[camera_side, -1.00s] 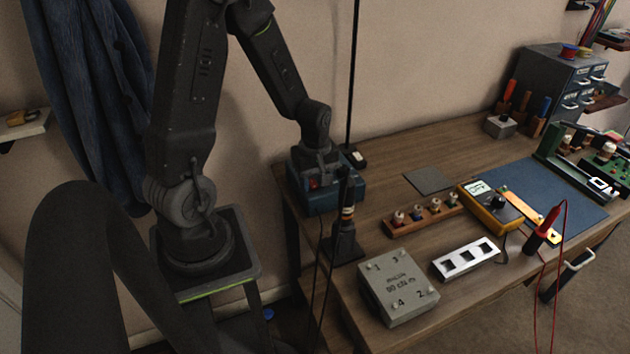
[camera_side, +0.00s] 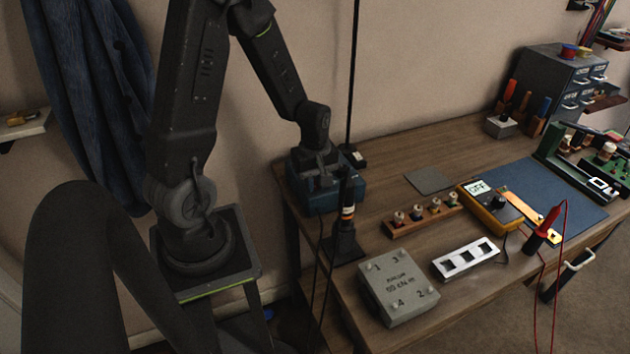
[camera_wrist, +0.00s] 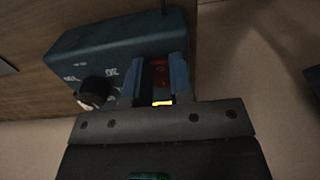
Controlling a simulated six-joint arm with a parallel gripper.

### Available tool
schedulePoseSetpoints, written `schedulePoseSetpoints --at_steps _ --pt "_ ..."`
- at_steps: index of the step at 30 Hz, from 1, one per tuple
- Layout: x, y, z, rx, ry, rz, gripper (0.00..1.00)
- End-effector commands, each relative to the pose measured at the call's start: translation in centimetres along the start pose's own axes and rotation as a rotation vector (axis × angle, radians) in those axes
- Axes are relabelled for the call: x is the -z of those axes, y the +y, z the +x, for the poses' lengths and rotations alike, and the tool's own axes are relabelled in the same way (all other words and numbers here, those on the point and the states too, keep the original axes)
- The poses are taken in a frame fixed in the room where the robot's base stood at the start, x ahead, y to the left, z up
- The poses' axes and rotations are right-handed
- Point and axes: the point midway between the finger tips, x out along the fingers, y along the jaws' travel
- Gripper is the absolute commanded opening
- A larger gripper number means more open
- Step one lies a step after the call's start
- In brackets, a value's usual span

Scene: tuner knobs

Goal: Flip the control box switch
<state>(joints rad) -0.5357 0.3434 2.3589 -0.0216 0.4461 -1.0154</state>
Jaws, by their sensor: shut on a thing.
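The control box (camera_side: 318,202) is a blue box at the back left corner of the bench in the side view. In the wrist view its blue body (camera_wrist: 95,45) shows a black knob (camera_wrist: 96,90) with white markings. A dark switch with red marks (camera_wrist: 159,74) sits right of the knob, between the fingers, with a small bright yellow-orange patch at its lower end. My gripper (camera_wrist: 160,72) is shut on the switch, one finger on each side. In the side view my gripper (camera_side: 316,160) is against the box, and the switch is hidden.
A soldering iron stand (camera_side: 346,238) is close in front of the box. A grey numbered box (camera_side: 398,290), a silver strip (camera_side: 466,260), a wooden knob rack (camera_side: 423,215) and a yellow meter (camera_side: 490,210) reading OFF lie to the right. A thin black pole rises behind the box.

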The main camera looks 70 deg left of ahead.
Motion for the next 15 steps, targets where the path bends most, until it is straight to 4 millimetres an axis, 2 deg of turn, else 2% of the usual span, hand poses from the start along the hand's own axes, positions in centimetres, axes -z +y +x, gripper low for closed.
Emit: schedulePoseSetpoints --at_steps 7,15 --pt "0.23 -0.05 -0.11 0.001 -0.079 -0.004 0.0" --pt "0.22 -0.02 -0.13 -0.001 -0.087 0.0 0.0"
